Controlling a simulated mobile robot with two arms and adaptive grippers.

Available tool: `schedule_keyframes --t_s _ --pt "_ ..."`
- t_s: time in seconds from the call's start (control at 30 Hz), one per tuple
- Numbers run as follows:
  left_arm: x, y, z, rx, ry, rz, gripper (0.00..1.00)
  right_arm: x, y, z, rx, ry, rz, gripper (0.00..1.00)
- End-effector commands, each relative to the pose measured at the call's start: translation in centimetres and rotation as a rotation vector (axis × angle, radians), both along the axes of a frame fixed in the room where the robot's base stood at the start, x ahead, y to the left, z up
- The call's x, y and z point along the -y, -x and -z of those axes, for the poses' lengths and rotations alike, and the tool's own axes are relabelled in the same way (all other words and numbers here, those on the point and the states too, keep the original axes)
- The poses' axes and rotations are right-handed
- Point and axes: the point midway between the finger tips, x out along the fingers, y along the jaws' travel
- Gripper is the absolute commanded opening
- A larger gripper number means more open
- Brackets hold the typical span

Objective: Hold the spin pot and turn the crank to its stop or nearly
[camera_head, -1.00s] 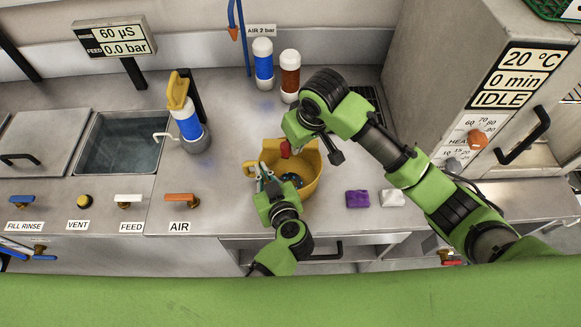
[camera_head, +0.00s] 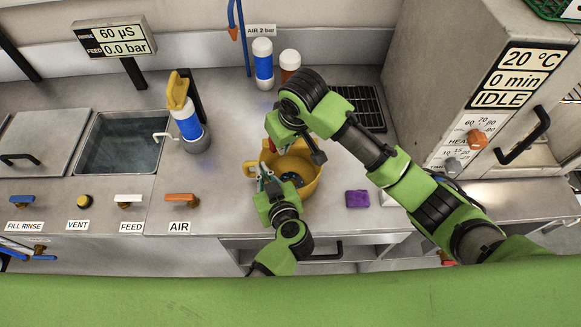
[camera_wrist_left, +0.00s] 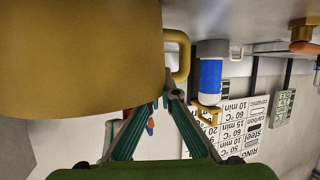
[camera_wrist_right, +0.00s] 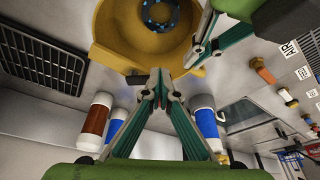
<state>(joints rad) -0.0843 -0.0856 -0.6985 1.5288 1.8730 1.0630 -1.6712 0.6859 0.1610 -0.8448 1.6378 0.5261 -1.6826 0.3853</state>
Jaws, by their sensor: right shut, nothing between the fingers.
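The spin pot (camera_head: 308,186) is a yellow bowl on the counter with a dark, round part (camera_wrist_right: 160,13) inside. My left gripper (camera_head: 266,178) is at its left side, its fingers closed around the pot's loop handle (camera_wrist_left: 184,60). My right gripper (camera_wrist_right: 160,88) is shut and empty over the pot's far rim.
A blue-banded bottle (camera_head: 263,64) and a brown one (camera_head: 290,62) stand behind the pot. A yellow-topped bottle (camera_head: 186,115) stands left. A purple block (camera_head: 357,199) lies right of the pot. A dark grate (camera_head: 362,106) and a grey oven cabinet (camera_head: 440,70) are further right.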

Motion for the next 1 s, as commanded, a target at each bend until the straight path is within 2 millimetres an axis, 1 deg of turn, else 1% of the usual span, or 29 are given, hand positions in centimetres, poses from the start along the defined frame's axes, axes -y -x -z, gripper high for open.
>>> schedule_keyframes --t_s 0.17,1.0 --pt "0.2 0.0 0.0 0.0 0.001 0.003 0.0 -0.8 -0.3 -0.2 0.004 -0.004 -0.002 0.0" --pt "0.1 0.0 0.0 0.0 -0.001 0.001 0.0 -2.8 -2.3 -0.2 0.005 -0.004 0.0 0.0"
